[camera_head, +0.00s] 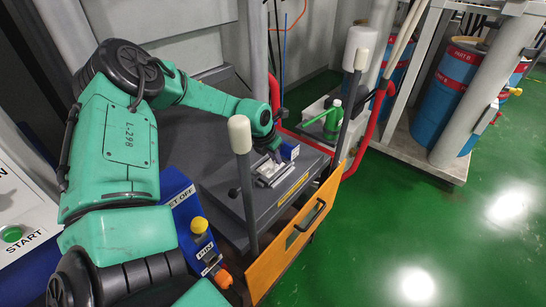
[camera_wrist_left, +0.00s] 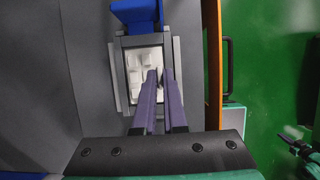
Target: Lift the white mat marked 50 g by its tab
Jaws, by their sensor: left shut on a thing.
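In the left wrist view, the white mat (camera_wrist_left: 136,68) shows as a pale piece with raised shapes inside a grey frame. I cannot read a mark on it. My left gripper (camera_wrist_left: 159,74) reaches over the right part of the mat, its two purple fingers close together. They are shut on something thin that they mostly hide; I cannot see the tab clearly. In the head view, my left gripper (camera_head: 274,157) is small and points down at the pale mat and frame on the dark bench top.
A blue block (camera_wrist_left: 136,12) stands at the frame's far end. The grey bench (camera_head: 215,190) has an orange front panel (camera_head: 290,235) and pale-capped posts. A green bottle (camera_head: 333,118) stands behind. Open green floor lies to the right.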

